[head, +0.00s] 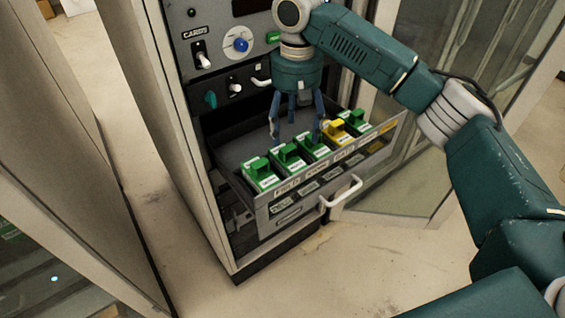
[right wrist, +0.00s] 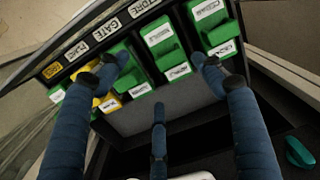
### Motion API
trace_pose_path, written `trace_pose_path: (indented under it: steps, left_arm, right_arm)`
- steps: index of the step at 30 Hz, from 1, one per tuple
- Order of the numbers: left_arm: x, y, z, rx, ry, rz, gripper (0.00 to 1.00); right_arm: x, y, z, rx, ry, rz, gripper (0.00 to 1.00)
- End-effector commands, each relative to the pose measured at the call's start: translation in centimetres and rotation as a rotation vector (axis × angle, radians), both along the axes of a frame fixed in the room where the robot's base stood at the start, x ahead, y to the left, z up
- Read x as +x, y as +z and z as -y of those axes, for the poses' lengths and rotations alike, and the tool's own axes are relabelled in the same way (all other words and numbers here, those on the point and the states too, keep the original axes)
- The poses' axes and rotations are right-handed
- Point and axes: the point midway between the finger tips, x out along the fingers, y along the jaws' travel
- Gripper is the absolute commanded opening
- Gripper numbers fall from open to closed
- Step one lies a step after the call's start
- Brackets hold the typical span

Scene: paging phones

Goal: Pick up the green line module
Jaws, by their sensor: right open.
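Several green line modules stand in a row in the pulled-out drawer (head: 262,222): one at the near left (head: 260,175), then a second (head: 289,157), a third (head: 314,147) and one at the far right end (head: 356,122). A yellow module (head: 334,131) sits between the last two. My right gripper (head: 296,130) is open and empty, fingers pointing down over the drawer behind the middle of the row. In the right wrist view its spread fingers (right wrist: 148,72) straddle two green modules (right wrist: 163,46) (right wrist: 126,66). My left gripper is not in view.
The cabinet panel (head: 222,60) with switches and a blue knob (head: 241,45) rises behind the drawer. A white handle (head: 341,192) sticks out in front. The drawer floor (head: 235,150) behind the modules is bare. An open glass door (head: 430,170) stands at the right.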

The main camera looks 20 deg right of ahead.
Motion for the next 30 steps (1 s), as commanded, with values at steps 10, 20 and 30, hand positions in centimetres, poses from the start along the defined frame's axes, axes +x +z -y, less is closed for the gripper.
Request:
trace_pose_path:
  steps: [10,20,30]
  left_arm:
    - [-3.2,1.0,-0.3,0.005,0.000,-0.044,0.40]
    - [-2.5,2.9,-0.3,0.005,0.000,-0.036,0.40]
    - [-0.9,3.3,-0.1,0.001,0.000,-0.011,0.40]
  right_arm:
    - [0.0,-4.7,0.0,-0.001,-0.001,-0.003,0.68]
    - [0.8,-8.1,-0.7,-0.002,-0.001,-0.005,0.68]
    - [0.8,-10.4,-0.6,0.000,0.000,0.000,0.68]
